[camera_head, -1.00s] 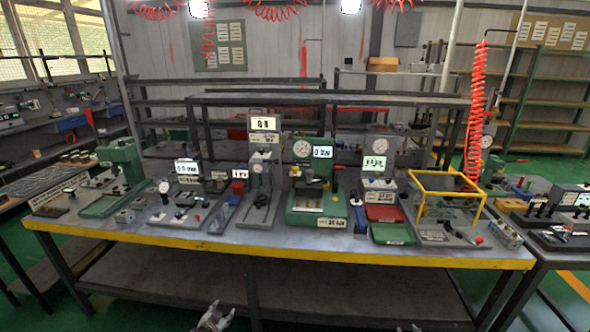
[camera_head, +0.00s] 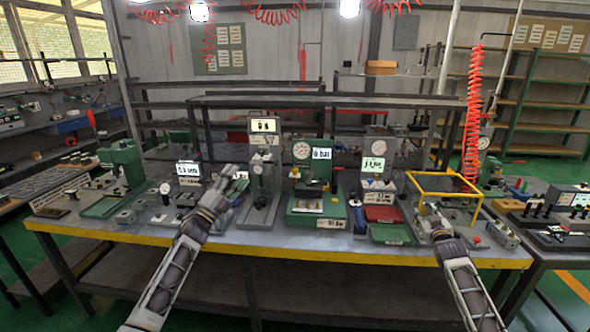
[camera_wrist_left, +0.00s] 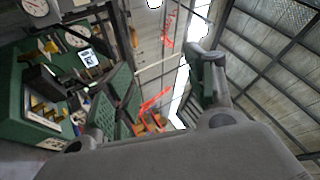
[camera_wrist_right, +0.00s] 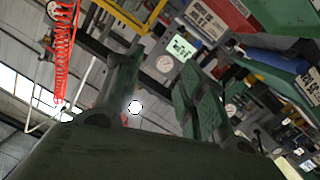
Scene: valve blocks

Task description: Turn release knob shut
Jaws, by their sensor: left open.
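I cannot tell which of the small knobs on the bench stations is the release knob. The green station (camera_head: 302,219) with a round gauge and a bar display stands mid-bench; a green station with gauges and a display also shows in the left wrist view (camera_wrist_left: 22,92). My left gripper (camera_head: 230,173) is open and empty above the bench, left of the tall grey station (camera_head: 266,160). Its spread fingers show in the left wrist view (camera_wrist_left: 152,88). My right gripper (camera_head: 428,209) is by the yellow frame's left front; its fingers stand apart and empty in the right wrist view (camera_wrist_right: 160,75).
The bench has a yellow front edge (camera_head: 300,257). A yellow tube frame (camera_head: 445,173) stands at the right, with a red-based grey station (camera_head: 380,213) left of it. A green tray (camera_head: 390,235) lies in front. Stations crowd the bench; the strip along its front edge is mostly clear.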

